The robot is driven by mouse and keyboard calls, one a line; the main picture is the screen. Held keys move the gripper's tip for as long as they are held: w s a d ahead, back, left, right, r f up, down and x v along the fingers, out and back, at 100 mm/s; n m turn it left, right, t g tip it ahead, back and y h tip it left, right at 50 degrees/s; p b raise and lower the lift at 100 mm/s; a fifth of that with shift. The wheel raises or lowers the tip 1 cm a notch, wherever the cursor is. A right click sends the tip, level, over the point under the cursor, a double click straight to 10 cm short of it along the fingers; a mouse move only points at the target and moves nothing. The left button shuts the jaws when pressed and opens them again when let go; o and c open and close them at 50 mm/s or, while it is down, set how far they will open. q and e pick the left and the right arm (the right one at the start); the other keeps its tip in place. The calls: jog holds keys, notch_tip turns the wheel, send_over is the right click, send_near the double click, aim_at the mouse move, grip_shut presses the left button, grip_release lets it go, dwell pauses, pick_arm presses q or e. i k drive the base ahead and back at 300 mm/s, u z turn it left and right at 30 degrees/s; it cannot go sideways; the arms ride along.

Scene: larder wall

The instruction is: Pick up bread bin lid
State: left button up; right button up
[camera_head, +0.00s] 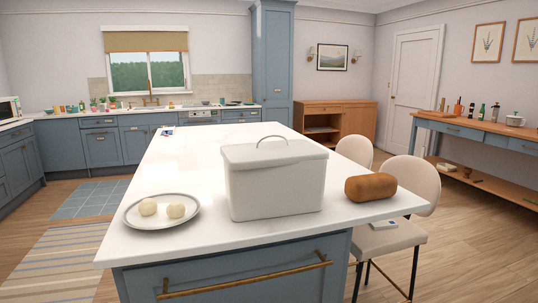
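A white bread bin (275,189) stands upright on the kitchen island near its front edge. Its white lid (274,153) sits on top of it and has a thin arched metal handle (272,139). Neither of my grippers shows in the head view, so nothing is seen touching the lid or the bin.
A plate (160,222) with two pale round balls lies left of the bin on the white island top (215,150). A brown loaf (370,187) lies right of it, near the edge. Cream chairs (412,182) stand along the right side. The island top behind the bin is mostly clear.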

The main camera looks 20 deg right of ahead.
aim_at(260, 154)
jog(key=z, duration=0.25)
jog(key=k, duration=0.3)
jog(key=u, duration=1.1)
jog(key=i, duration=0.95)
